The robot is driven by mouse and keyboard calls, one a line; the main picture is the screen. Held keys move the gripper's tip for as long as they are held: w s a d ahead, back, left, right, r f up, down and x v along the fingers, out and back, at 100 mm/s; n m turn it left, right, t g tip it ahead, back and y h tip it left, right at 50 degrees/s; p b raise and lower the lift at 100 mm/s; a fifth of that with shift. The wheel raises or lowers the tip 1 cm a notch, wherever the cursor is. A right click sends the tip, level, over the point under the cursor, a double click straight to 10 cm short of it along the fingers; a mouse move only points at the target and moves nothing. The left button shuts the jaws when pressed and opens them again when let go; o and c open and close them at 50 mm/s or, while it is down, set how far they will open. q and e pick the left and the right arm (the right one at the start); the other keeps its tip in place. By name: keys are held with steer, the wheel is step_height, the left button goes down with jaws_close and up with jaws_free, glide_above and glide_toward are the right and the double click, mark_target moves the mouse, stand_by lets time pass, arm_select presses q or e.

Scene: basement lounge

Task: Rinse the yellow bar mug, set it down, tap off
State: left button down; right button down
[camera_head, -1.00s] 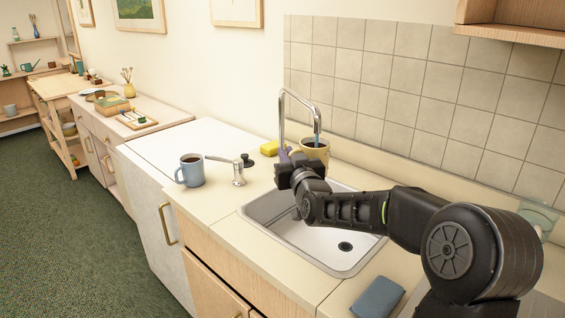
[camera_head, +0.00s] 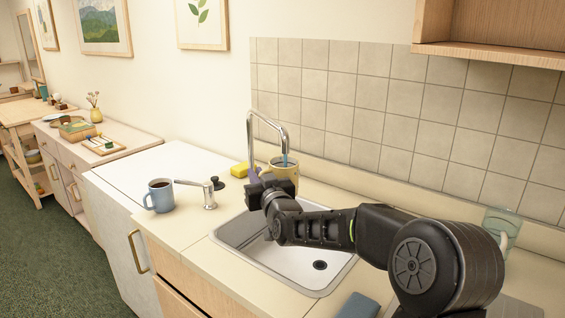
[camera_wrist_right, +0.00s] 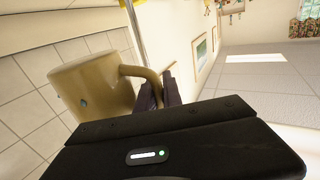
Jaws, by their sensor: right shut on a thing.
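The yellow mug (camera_head: 287,173) is held up under the spout of the metal tap (camera_head: 250,128) at the back of the sink (camera_head: 310,267). A short blue stream of water (camera_head: 285,160) runs from the spout into the mug's mouth. My right gripper (camera_head: 256,165) is shut on the mug's handle. In the right wrist view, the mug (camera_wrist_right: 88,85) lies sideways in the picture, with the fingers (camera_wrist_right: 158,92) at its handle. A metal fitting with a lever (camera_head: 209,193) stands left of the sink; its lever points left. My left gripper is not in view.
A blue mug with dark liquid (camera_head: 160,195) stands on the counter at left. A grey-blue cloth (camera_head: 358,306) is at the front. A clear glass (camera_head: 502,228) stands at right. The sink basin is empty.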

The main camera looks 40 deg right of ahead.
steer(key=shift+r, duration=0.1)
steer(key=s+a, duration=0.6)
steer(key=a, duration=0.2)
steer(key=shift+a, duration=0.3)
steer(key=shift+s, duration=0.1)
steer(key=w+a+f+b, duration=0.1)
steer(key=w+f+b, duration=0.4)
steer(key=f+b, duration=0.3)
steer(key=shift+w+a, duration=0.15)
steer(key=shift+w, duration=0.05)
